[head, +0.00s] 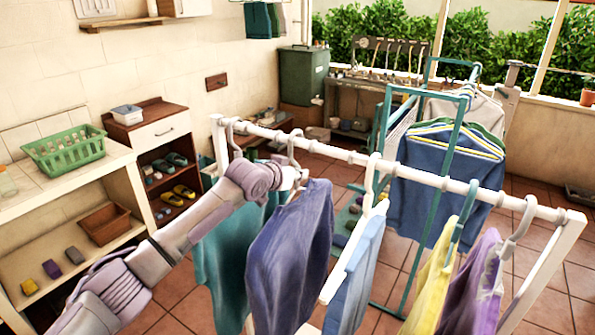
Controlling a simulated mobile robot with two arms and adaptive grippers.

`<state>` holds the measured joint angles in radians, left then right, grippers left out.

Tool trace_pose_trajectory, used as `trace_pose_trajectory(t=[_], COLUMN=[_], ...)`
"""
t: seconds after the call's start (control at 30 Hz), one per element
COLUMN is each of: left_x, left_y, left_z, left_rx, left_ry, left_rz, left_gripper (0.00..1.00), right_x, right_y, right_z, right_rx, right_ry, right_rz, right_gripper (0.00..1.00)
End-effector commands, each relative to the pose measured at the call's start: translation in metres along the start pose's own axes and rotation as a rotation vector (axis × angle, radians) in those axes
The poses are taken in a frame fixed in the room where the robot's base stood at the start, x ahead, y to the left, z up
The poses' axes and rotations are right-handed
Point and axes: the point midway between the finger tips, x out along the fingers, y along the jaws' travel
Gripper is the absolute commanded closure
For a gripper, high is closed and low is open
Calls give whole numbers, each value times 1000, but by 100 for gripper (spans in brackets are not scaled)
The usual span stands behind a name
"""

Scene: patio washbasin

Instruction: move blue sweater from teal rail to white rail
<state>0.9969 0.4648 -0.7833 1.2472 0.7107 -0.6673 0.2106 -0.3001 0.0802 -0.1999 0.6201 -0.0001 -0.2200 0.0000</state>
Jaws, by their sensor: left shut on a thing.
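A blue sweater (290,255) hangs from a hanger at the white rail (335,152), left of its middle. My left gripper (292,178) is shut at the top of this sweater, on its hanger just below the hook (294,148). The hook shows at the rail; whether the rail bears its weight I cannot tell. The teal rail (428,92) stands behind to the right. My right gripper is not in view.
On the white rail also hang a teal garment (228,235), a light blue one (358,270), a yellow one (432,285) and a purple one (478,280). A shelf unit (85,180) with a green basket (65,150) stands left.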

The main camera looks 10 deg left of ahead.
Motion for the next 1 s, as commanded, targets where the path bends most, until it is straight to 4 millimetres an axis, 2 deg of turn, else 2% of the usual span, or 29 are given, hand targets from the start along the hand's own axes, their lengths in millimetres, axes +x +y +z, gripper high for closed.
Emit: trace_pose_trajectory(t=[0.4, 0.43, 0.6, 0.87, 1.0], left_x=[1, 1, 2, 2, -8], left_y=[0, 0, 0, 0, -1], left_z=[2, 2, 3, 6, 8], left_rx=[0, 0, 0, 0, 1], left_ry=[6, 6, 4, -3, -4], left_rz=[0, 0, 0, -1, -1], left_gripper=[100, 82, 56, 56, 56], right_x=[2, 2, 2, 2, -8], right_y=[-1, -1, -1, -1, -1], right_z=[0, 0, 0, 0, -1], right_rx=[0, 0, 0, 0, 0], right_ry=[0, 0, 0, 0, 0], right_rz=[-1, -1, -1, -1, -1], right_gripper=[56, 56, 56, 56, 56])
